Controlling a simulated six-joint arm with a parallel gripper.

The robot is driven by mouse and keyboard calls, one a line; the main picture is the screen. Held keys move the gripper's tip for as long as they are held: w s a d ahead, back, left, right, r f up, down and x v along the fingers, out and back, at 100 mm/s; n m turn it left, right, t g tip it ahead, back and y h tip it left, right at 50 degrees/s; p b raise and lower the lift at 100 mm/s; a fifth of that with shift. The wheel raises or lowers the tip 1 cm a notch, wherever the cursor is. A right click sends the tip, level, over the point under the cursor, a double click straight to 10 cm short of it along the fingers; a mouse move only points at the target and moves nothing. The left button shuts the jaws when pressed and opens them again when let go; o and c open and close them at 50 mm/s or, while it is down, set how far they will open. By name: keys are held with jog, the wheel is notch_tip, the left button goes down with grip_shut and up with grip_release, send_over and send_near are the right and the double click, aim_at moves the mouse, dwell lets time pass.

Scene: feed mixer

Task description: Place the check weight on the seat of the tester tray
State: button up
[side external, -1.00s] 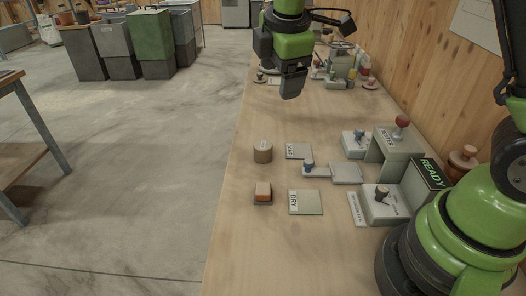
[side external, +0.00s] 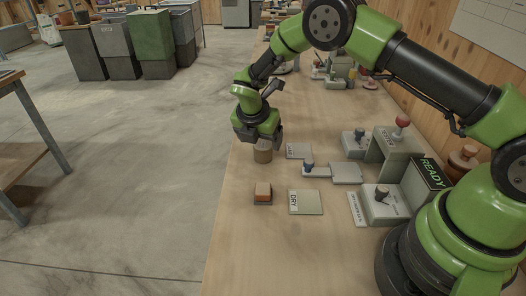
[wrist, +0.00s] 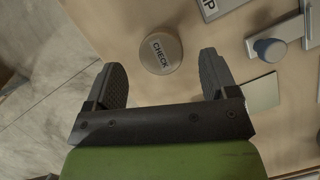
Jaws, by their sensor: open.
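The check weight (side external: 262,154) is a short tan cylinder standing on the bench near its left edge. In the wrist view its pale top label (wrist: 160,53) reads CHECK. My gripper (side external: 259,141) is just above it, pointing down, and hides part of its top. In the wrist view my gripper (wrist: 163,78) is open, with the weight ahead of and roughly between the fingertips, not gripped. What looks like the tester tray (side external: 345,174) is a flat grey plate with a blue-knobbed handle (side external: 309,166), in front of the tester (side external: 394,140). Its seat cannot be made out.
A brown block (side external: 263,190) on a dark base and a plate marked DRY (side external: 307,203) lie nearer the camera. Another labelled plate (side external: 297,150) is right of the weight. A READY display (side external: 431,173) and a lever box (side external: 383,203) stand at right.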

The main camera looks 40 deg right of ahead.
aim_at(263, 145)
jog(key=x, duration=0.3)
jog(key=shift+f, duration=0.35)
